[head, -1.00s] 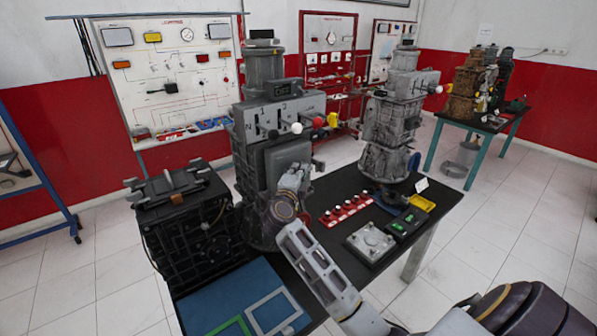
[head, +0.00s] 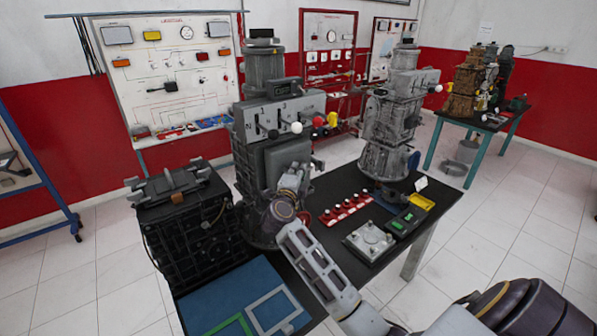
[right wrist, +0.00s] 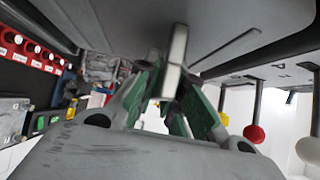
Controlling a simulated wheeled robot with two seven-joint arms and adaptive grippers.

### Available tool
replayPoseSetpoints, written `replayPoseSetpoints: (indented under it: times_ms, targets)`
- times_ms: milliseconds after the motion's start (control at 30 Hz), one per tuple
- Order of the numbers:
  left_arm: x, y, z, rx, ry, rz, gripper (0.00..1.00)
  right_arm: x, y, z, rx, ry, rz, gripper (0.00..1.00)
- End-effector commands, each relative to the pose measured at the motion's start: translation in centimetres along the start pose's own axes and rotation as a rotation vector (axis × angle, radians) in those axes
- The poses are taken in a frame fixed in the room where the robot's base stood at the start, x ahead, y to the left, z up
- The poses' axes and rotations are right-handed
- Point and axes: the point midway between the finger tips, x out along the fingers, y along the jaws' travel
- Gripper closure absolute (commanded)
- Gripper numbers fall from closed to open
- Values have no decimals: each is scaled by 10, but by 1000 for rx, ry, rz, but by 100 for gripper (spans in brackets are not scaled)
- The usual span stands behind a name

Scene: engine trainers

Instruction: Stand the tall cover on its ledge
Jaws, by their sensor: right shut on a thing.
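The tall cover (head: 287,157) looks to be the upright grey panel on the front of the large grey engine trainer, below its lever plate. My right gripper (head: 299,172) is in front of the panel's lower right part. In the right wrist view, its green-padded fingers (right wrist: 174,88) are shut on a thin pale bar that juts from a wide grey surface (right wrist: 215,20), which seems to be the cover. I cannot make out the ledge or whether the cover touches it; my gripper and wrist hide that lower area. My left gripper is not in view.
Levers with a white knob (head: 296,127) and a red knob (right wrist: 253,134) stick out close by. Red button strip (head: 346,208), grey plate (head: 369,241) and a second engine (head: 390,130) stand to the right. A black gearbox (head: 190,225) and blue mat (head: 215,290) are left.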

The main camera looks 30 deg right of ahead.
Motion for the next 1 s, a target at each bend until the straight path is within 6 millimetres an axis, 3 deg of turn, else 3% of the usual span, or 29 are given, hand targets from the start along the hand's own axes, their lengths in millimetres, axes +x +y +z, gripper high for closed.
replayPoseSetpoints:
  times_ms: [1000]
  targets:
    - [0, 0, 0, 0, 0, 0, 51, 0, 5, 0, 3, -1, -5, 100]
